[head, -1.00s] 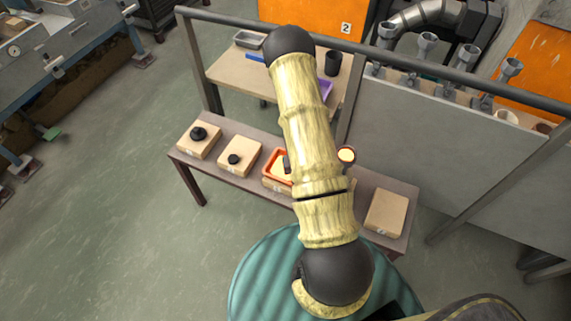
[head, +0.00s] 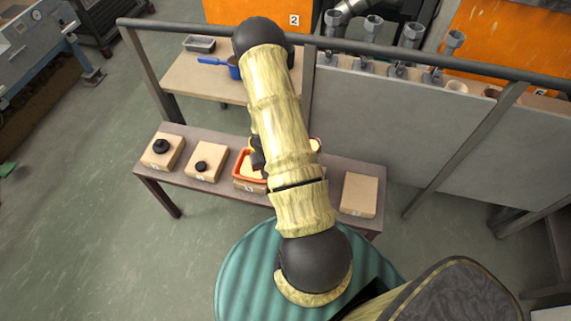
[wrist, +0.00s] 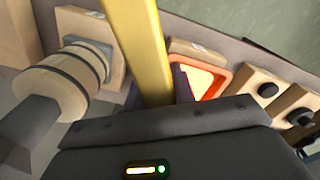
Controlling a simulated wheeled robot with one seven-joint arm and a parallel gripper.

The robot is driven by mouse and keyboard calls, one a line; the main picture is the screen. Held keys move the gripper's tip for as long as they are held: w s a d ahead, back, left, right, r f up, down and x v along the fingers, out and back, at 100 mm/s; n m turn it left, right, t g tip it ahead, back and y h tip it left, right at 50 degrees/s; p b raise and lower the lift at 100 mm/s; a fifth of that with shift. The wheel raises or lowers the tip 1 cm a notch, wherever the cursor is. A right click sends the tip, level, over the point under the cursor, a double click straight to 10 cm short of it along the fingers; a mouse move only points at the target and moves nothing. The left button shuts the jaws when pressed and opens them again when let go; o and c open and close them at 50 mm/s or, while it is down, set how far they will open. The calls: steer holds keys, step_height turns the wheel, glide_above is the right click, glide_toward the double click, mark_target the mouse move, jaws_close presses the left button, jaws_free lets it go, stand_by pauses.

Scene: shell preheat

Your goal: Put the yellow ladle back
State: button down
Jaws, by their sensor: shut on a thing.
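My gripper (wrist: 158,106) is shut on the yellow ladle's handle (wrist: 140,50), which runs up and out of the top of the wrist view. The ladle's bowl is out of the wrist view. In the head view my arm covers most of the ladle; a small orange-yellow round piece (head: 315,145) shows just right of the arm and may be its bowl. A dark part of my gripper (head: 257,160) shows over the orange-rimmed tray (head: 236,168). That tray also shows beyond the handle in the wrist view (wrist: 222,76).
The low bench carries several tan blocks, two with black round pieces (head: 161,146) (head: 201,166), and a bare block (head: 359,195) at right. A blue ladle (head: 214,61) and metal tray (head: 199,44) lie on the shelf behind a rail.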

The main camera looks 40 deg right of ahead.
steer(key=w+a+r+n, duration=0.2)
steer(key=w+a+r, duration=0.1)
steer(key=a, duration=0.4)
steer(key=w+a+r+n, duration=0.2)
steer(key=w+a+r, duration=0.1)
steer(key=a, duration=0.5)
steer(key=shift+w, duration=0.25)
steer(key=shift+s+a, duration=0.1)
steer(key=shift+a, duration=0.1)
